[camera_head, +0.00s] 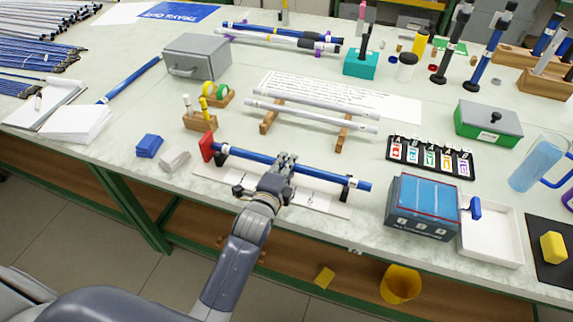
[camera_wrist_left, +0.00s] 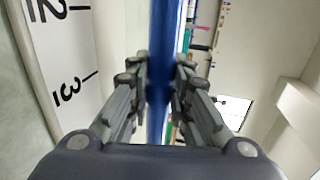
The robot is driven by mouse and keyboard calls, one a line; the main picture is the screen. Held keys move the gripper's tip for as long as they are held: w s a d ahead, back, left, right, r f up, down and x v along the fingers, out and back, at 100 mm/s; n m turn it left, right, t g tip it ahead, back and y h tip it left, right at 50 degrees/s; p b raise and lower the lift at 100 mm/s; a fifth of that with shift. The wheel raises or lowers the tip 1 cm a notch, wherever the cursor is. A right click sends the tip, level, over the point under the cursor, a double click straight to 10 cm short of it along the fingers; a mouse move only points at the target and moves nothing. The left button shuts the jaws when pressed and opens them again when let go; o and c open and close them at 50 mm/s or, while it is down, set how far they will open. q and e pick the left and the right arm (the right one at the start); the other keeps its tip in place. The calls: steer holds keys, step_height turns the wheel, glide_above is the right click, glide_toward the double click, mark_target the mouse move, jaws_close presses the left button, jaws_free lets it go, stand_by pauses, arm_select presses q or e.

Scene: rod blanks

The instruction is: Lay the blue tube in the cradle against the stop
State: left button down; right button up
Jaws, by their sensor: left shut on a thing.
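The blue tube (camera_head: 323,177) lies lengthwise above the white cradle board (camera_head: 318,204) near the table's front edge. My left gripper (camera_head: 286,162) is shut on the tube near its middle. The tube also shows between the fingers in the left wrist view (camera_wrist_left: 165,45). The tube's left end is close to the red stop (camera_head: 207,146); I cannot tell whether they touch. Its right part passes over the black cradle support (camera_head: 347,187); I cannot tell whether it rests in it. The board's numerals show in the left wrist view (camera_wrist_left: 75,60). My right gripper is not in view.
A blue-grey box (camera_head: 421,208) and a white tray (camera_head: 491,232) stand right of the cradle. Behind it, white tubes (camera_head: 312,116) lie on wooden supports. A blue block (camera_head: 149,145) and a grey block (camera_head: 174,158) lie to the left.

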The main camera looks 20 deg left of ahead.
arm_select(q)
steer(key=shift+a, duration=0.45)
stand_by(0.3)
steer(key=c, duration=1.4)
jaws_free()
steer(key=v, duration=1.2)
